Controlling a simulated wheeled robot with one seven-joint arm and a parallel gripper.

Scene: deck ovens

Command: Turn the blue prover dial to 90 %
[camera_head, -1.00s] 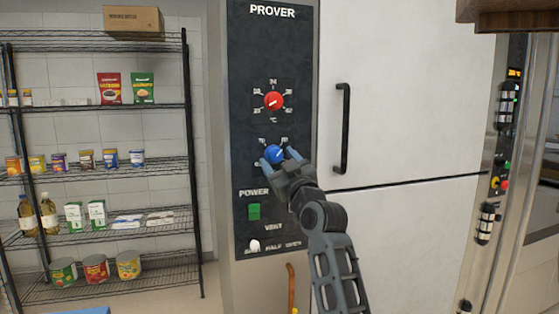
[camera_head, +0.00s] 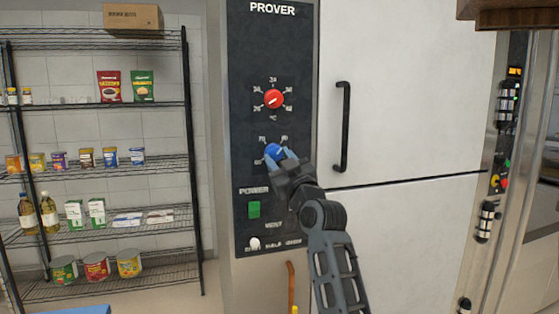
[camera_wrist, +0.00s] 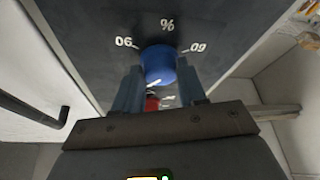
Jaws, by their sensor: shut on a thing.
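The blue prover dial (camera_head: 273,151) is on the black control panel, below the red dial. It also shows in the wrist view (camera_wrist: 158,65), between my two fingers. My gripper (camera_head: 281,156) is shut on the blue dial, one finger on each side; the fingers also show in the wrist view (camera_wrist: 158,88). The wrist view is upside down to the panel, so its left mark reads 90 (camera_wrist: 124,42) and its right mark 60 (camera_wrist: 197,48). A short white pointer line shows low on the dial there, away from the 90 mark. Its exact reading is unclear.
The red dial (camera_head: 273,99) sits just above. A green power switch (camera_head: 254,209) and white vent knob (camera_head: 255,243) are below. A black door handle (camera_head: 342,127) stands to the right. A wire shelf (camera_head: 100,171) with food is at left.

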